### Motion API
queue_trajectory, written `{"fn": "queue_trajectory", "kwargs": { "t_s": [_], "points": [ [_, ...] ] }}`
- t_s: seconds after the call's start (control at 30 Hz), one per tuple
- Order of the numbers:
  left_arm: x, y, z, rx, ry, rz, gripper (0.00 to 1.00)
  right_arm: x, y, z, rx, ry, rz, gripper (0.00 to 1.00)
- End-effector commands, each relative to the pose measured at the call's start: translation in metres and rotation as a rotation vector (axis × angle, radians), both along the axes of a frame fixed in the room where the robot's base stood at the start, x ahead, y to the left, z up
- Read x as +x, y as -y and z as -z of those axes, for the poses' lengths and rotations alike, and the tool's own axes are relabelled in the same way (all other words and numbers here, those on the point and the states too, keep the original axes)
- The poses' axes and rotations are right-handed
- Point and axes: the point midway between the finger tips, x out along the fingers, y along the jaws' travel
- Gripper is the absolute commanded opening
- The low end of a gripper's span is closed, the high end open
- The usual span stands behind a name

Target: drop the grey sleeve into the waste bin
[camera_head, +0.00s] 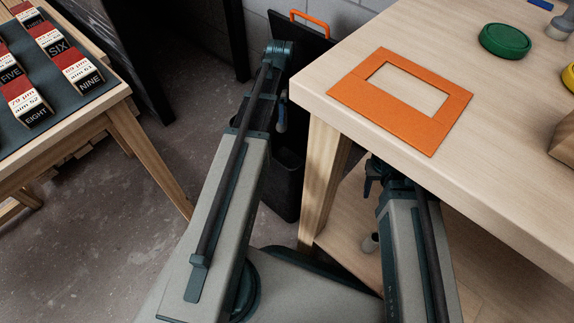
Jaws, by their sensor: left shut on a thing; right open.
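My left gripper (282,104) hangs at the far end of its arm, just left of the right table's corner. It is shut on a small grey piece, seemingly the grey sleeve (282,121), which is mostly hidden by the gripper and arm. The dark waste bin (284,184) stands on the floor below it, beside the table leg and partly hidden by my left arm. The piece appears above the bin; its exact height over the opening is unclear. My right gripper (373,180) is open, low beside the table's front edge, and partly hidden.
The right table (475,165) holds an orange frame (431,130), a green disc (505,41) and a wooden block (562,140). A dark panel with an orange handle (310,20) stands behind. The left table carries labelled blocks (75,68).

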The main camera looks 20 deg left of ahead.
Motion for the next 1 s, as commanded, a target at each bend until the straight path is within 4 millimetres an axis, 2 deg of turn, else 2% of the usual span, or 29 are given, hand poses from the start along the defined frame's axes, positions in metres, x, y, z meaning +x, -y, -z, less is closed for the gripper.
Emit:
{"fn": "queue_trajectory", "kwargs": {
  "t_s": [0.23, 0.27, 0.43, 0.77, 1.0],
  "points": [
    [0.0, 0.0, 0.001, 0.0, 0.0, 0.0, 0.0, 0.0, 0.0, 0.001, 0.0, 0.0, -0.001, 0.5],
    [0.0, 0.0, 0.001, 0.0, 0.0, 0.0, 0.52, 0.0, 0.0, 0.001, 0.0, 0.0, -0.001, 0.5],
    [0.0, 0.0, 0.001, 0.0, 0.0, 0.0, 0.82, 0.0, 0.0, 0.001, 0.0, 0.0, -0.001, 0.5],
    [0.0, 0.0, 0.0, 0.0, 0.0, 0.0, 0.83, 0.0, 0.0, 0.0, 0.0, 0.0, 0.0, 0.5],
    [0.0, 0.0, -0.014, 0.0, 0.0, 0.0, 0.83, 0.0, 0.0, -0.014, -0.001, 0.0, 0.002, 0.5]
  ]
}}
